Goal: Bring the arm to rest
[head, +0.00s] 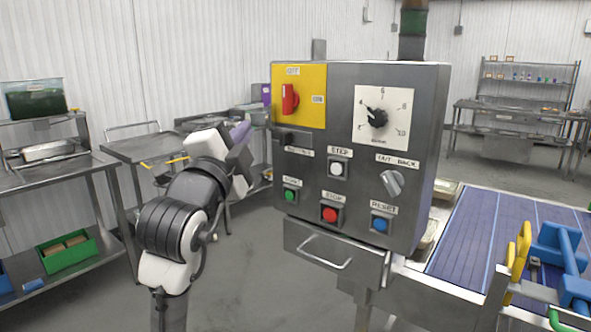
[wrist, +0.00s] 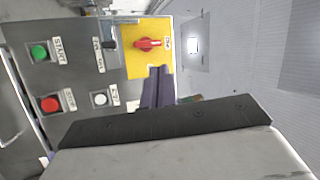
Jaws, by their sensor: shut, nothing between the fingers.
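My arm is raised at the left of the control box in the head view. My gripper (head: 240,131) has purple fingers and points up towards the left side of the box. In the wrist view my gripper (wrist: 160,70) shows its two purple fingers close together, shut and empty. They appear in front of the lower edge of the yellow panel with the red switch (wrist: 148,44). I cannot tell whether the fingertips touch the box.
The grey control box (head: 345,220) carries a dial (head: 377,118), a red rotary switch (head: 290,98) and several buttons. A blue conveyor (head: 490,235) runs at the right. Steel tables (head: 140,150) stand behind at the left, with a green crate (head: 68,250) on a lower shelf.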

